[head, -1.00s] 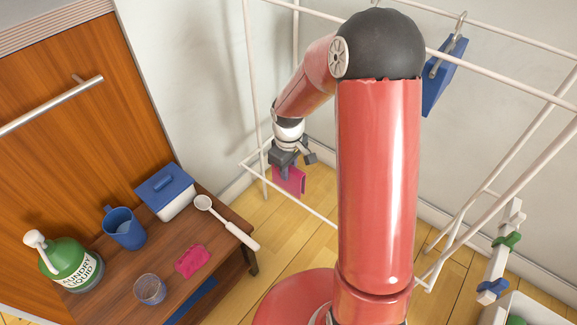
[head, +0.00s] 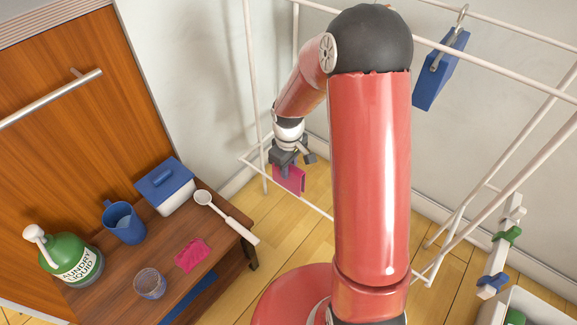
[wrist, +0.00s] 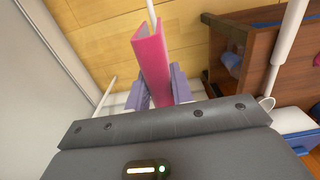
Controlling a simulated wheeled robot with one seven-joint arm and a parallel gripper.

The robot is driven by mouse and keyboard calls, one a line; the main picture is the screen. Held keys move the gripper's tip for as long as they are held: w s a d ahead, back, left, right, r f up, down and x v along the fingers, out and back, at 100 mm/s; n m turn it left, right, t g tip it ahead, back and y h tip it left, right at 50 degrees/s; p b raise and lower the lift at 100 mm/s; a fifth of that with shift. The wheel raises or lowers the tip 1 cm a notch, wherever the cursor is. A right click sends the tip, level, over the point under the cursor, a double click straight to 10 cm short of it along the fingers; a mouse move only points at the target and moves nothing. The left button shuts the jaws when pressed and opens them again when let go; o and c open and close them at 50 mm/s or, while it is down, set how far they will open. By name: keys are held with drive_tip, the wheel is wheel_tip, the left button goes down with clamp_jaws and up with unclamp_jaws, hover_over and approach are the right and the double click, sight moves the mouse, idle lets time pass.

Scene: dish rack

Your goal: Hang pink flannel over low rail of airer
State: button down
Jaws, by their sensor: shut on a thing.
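The pink flannel (head: 289,180) hangs folded below my gripper (head: 294,160), beside the low rail (head: 317,209) of the airer. My gripper is shut on it. In the wrist view the flannel (wrist: 151,55) is a bent pink sheet between the two grey-purple fingers (wrist: 157,92). The white rail (wrist: 151,12) meets the far end of its fold there. The flannel seems to straddle the rail, but its inner side is hidden, so I cannot tell how much hangs on each side.
A wooden bench (head: 125,272) at left holds a second pink cloth (head: 193,254), a blue jug (head: 123,224), a tumbler (head: 150,284), a blue-lidded box (head: 166,187), a white scoop (head: 226,217) and a green laundry bottle (head: 70,258). A blue item (head: 441,70) hangs from the airer's upper part.

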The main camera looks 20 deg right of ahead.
sight(288, 190)
drive_tip(key=shift+f, duration=0.15)
drive_tip(key=shift+f+b, duration=4.15)
drive_tip(key=shift+f, duration=1.4)
drive_tip(key=shift+f, duration=0.2)
drive_tip(key=c, duration=1.1)
unclamp_jaws()
drive_tip(key=shift+c, duration=0.2)
drive_tip(key=shift+r, duration=0.15)
wheel_tip(288, 190, up, 8)
drive_tip(key=shift+f+p, duration=0.2)
drive_tip(key=shift+p, duration=0.35)
